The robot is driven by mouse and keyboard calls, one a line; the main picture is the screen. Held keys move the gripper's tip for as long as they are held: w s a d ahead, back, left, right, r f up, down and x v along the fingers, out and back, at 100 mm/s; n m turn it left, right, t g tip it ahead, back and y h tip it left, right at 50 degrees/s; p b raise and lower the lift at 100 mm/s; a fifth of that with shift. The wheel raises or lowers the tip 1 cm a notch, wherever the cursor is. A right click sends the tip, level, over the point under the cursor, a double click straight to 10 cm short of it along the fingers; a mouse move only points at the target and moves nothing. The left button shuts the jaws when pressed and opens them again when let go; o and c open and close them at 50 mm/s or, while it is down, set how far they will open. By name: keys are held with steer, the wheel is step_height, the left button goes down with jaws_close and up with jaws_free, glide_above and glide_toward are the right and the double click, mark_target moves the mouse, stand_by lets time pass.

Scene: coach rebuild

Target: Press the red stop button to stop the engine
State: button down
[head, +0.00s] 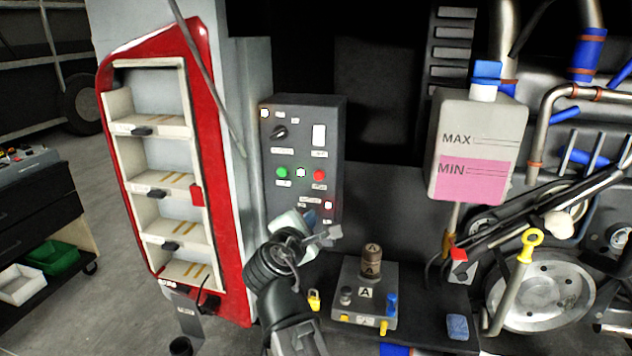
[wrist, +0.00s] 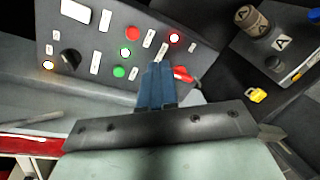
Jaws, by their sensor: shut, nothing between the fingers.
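The red stop button (head: 319,174) sits at the right of a row on the dark grey control panel (head: 335,130), beside a white-lit button (head: 300,173) and a green button (head: 282,172). In the wrist view the panel is tilted; the red button (wrist: 132,33) is above the white-lit button (wrist: 125,53) and green button (wrist: 120,72). My gripper (head: 308,216) is in front of the panel's lower part, below the button row. In the wrist view my gripper (wrist: 157,66) is shut and empty, pointing at the panel below and right of the red button, which is unobstructed. Contact cannot be told.
A small red light (wrist: 174,38) glows on the panel. A red part (wrist: 182,73) shows right of my fingers. A grey block marked A (head: 365,293) stands right of my arm. A red-framed shelf cabinet (head: 222,190) stands left. A coolant tank (head: 500,120) hangs right.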

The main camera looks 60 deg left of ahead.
mark_target(318, 176)
steer(key=shift+s+a+r+n+y, duration=0.1)
steer(key=shift+a+r+n+y, duration=0.25)
steer(key=shift+n, duration=1.5)
steer(key=shift+s+a+r+n+y, duration=0.2)
steer(key=shift+r+n, duration=0.4)
steer(key=shift+n, duration=1.3)
steer(key=shift+s+a+r+n+y, duration=0.1)
steer(key=shift+r+n+y, duration=0.3)
steer(key=shift+n, duration=1.45)
steer(key=x, duration=1.4)
steer(key=shift+w+r, duration=0.15)
